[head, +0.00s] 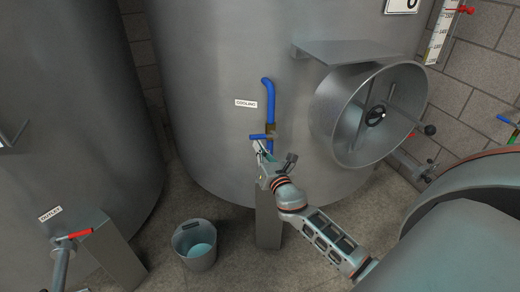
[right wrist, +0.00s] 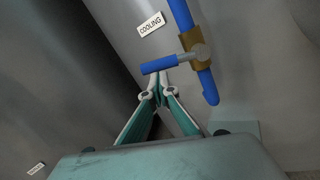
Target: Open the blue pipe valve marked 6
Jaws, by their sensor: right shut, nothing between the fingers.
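The blue pipe (head: 268,97) runs down the tank front beside a "COOLING" label (head: 246,104). Its brass valve body (right wrist: 197,47) carries a blue lever handle (head: 260,136), which lies crosswise to the pipe. The lever also shows in the right wrist view (right wrist: 158,66), sticking out to the left. My right gripper (head: 257,146) is shut and empty, its fingertips (right wrist: 159,82) just below the lever's free end. I cannot tell whether they touch it. A number plate (head: 402,4) on this tank is cut off at the top edge, so its digit is not certain. My left gripper is out of view.
A bucket (head: 195,262) stands on the floor at lower left. A red-handled outlet (head: 72,235) is on the left tank.

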